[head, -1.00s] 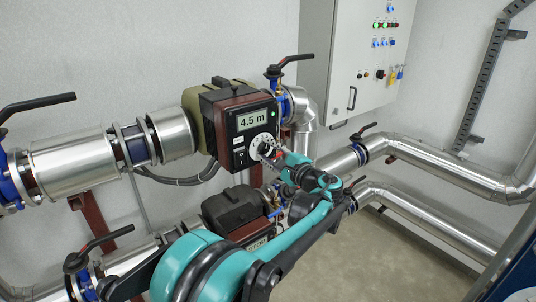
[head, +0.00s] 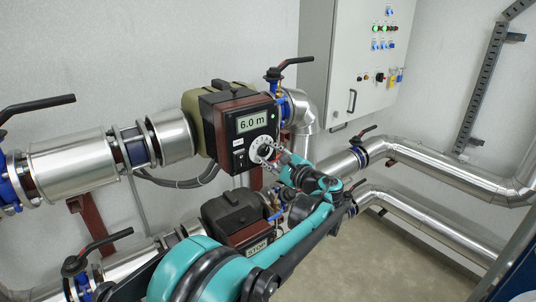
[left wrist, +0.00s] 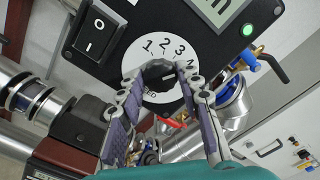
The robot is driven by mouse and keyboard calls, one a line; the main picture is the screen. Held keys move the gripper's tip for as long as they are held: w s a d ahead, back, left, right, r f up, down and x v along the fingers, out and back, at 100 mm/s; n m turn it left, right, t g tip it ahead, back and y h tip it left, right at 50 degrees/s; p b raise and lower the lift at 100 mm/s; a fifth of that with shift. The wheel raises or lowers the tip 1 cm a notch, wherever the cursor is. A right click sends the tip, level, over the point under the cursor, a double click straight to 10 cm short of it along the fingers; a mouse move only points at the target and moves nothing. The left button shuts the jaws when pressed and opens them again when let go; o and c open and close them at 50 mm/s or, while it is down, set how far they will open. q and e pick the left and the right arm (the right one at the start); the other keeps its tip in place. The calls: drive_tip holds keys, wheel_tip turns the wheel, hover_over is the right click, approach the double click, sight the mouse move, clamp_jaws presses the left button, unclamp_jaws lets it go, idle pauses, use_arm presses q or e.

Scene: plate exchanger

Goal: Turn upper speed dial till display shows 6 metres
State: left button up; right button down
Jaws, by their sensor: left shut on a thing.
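My left gripper (head: 267,153) is at the dial. Its two fingers (left wrist: 160,82) are shut on the knob from both sides, and they hide part of the dial's lower marks. My right gripper is not in view.
A black rocker switch (left wrist: 95,32) and a green lamp (left wrist: 248,29) flank the dial. Silver pipes (head: 430,165), black-handled valves (head: 293,62) and a wall cabinet (head: 345,60) surround the box.

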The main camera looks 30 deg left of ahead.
use_arm(q)
drive_tip(key=o, duration=1.2)
drive_tip(key=shift+c, duration=0.2)
drive_tip(key=v, duration=1.2)
drive_tip(key=shift+f, duration=0.1)
